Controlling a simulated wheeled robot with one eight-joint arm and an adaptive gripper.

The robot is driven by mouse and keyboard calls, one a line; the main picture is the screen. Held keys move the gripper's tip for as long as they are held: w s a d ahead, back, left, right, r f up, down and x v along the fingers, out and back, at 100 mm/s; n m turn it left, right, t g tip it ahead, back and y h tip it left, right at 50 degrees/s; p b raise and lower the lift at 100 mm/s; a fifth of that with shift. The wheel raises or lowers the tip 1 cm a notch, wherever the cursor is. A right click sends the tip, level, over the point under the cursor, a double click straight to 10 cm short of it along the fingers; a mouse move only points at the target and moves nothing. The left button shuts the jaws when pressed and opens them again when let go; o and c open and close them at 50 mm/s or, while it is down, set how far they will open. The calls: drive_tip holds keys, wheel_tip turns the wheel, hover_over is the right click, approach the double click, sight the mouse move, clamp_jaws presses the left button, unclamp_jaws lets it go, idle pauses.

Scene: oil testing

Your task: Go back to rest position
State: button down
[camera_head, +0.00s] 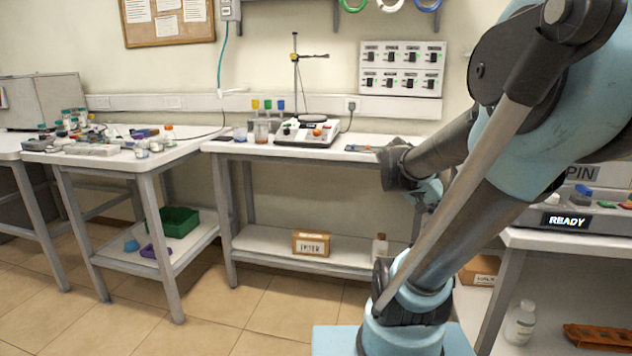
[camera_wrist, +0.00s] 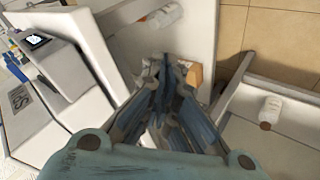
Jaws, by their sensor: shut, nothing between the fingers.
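My arm fills the right side of the head view, rising from its base at the bottom centre and bending at the top right. My gripper (camera_head: 428,190) is partly hidden behind the arm, in front of the right end of the middle bench. In the wrist view my gripper (camera_wrist: 166,68) points away from the camera, its fingers together with nothing held. It hangs over the floor and lower shelves, touching nothing that I can make out.
The middle bench (camera_head: 226,147) holds a hotplate device (camera_head: 308,132) and small containers. A machine with a "READY" display (camera_head: 567,221) stands on the right bench, close to my arm. A left bench (camera_head: 60,158) carries clutter. Tiled floor (camera_head: 230,310) is clear at front left.

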drive_tip(key=s+a+f+n+y, duration=0.3)
drive_tip(key=a+f+y, duration=0.1)
drive_tip(key=a, duration=0.4)
drive_tip(key=s+a+f+n+t+y, duration=0.1)
drive_tip(key=s+a+f+n+y, duration=0.2)
drive_tip(key=a, duration=0.6)
wheel_tip(320, 180, down, 2)
drive_tip(key=shift+n+t+y, duration=0.3)
drive_tip(key=shift+n+y, duration=0.1)
drive_tip(key=shift+y, duration=0.4)
